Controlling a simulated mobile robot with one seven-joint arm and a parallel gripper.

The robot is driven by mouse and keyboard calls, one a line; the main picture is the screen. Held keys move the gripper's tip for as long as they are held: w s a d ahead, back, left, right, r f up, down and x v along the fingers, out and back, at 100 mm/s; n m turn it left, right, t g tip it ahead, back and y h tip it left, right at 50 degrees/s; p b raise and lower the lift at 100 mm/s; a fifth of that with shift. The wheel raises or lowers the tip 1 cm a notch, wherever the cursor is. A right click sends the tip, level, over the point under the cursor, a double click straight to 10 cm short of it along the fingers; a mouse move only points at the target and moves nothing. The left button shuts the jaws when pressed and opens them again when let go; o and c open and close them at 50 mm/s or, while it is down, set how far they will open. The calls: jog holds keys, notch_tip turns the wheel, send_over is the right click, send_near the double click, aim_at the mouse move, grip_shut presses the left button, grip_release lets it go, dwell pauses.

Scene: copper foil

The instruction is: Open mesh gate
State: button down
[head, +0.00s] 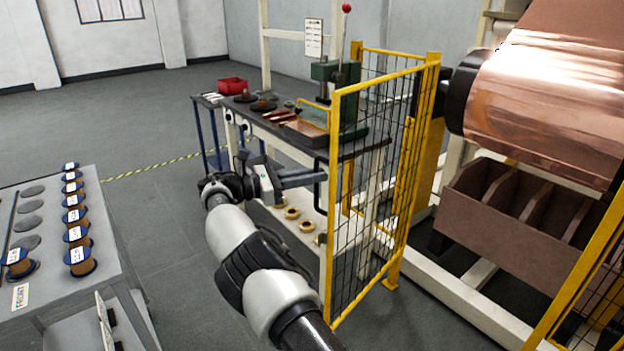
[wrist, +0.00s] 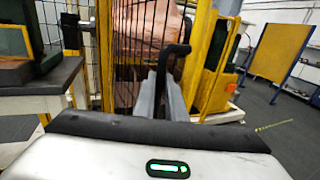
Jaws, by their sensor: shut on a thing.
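The mesh gate (head: 382,160) is a yellow frame with black wire mesh, right of centre in the head view. It stands angled out beside the workbench, and its far upright meets a thick yellow post (head: 432,150). A black bar handle (head: 318,187) sits on its near upright. My gripper (head: 312,180) is shut on this handle, reaching it from the left. In the wrist view the grey fingers (wrist: 161,97) close around the handle (wrist: 172,62), with the mesh (wrist: 135,50) behind. The exact finger contact is partly hidden.
A workbench (head: 372,147) with a green press (head: 340,85) stands close behind the gate. A copper roll (head: 560,90) and a brown divided bin (head: 520,205) are at right. A spool table (head: 60,290) is at left. Grey floor (head: 160,225) between is clear.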

jog(key=shift+w+d+f, duration=0.1)
jog(key=shift+d+f, duration=0.05)
jog(key=shift+d, duration=0.1)
jog(key=c, duration=1.8)
grip_release()
jog(key=shift+w+f, duration=0.1)
jog(key=shift+a, duration=0.2)
